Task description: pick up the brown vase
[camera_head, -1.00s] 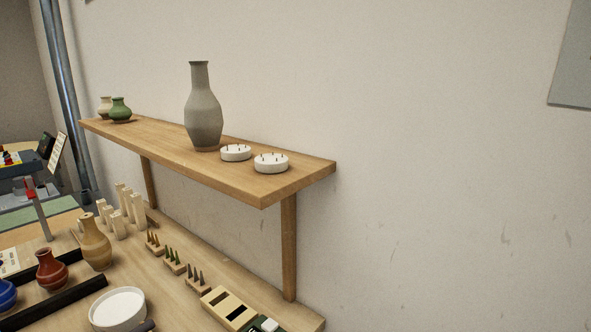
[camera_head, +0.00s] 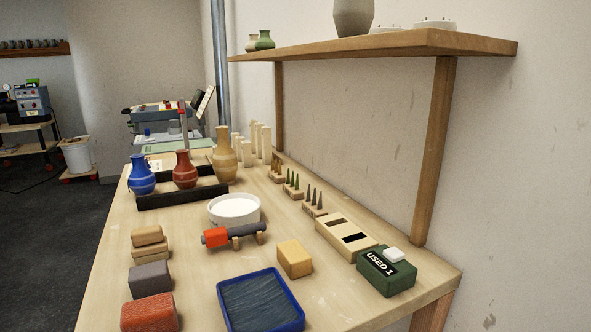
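Three vases stand upright in a row at a black tray (camera_head: 165,201) on the wooden table. The brown vase (camera_head: 224,156) is the tallest, light brown with a narrow neck, at the right end of the row. A smaller red-brown vase (camera_head: 185,170) with pale bands stands in the middle. A blue vase (camera_head: 141,176) stands at the left end. Neither of my grippers is in view.
A white bowl (camera_head: 234,208) and a red-and-grey tool (camera_head: 233,235) on a stand sit in front of the vases. Wooden blocks (camera_head: 257,141) stand behind. A blue tray (camera_head: 261,302) is near the front. A wall shelf (camera_head: 400,45) overhangs the table's right side.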

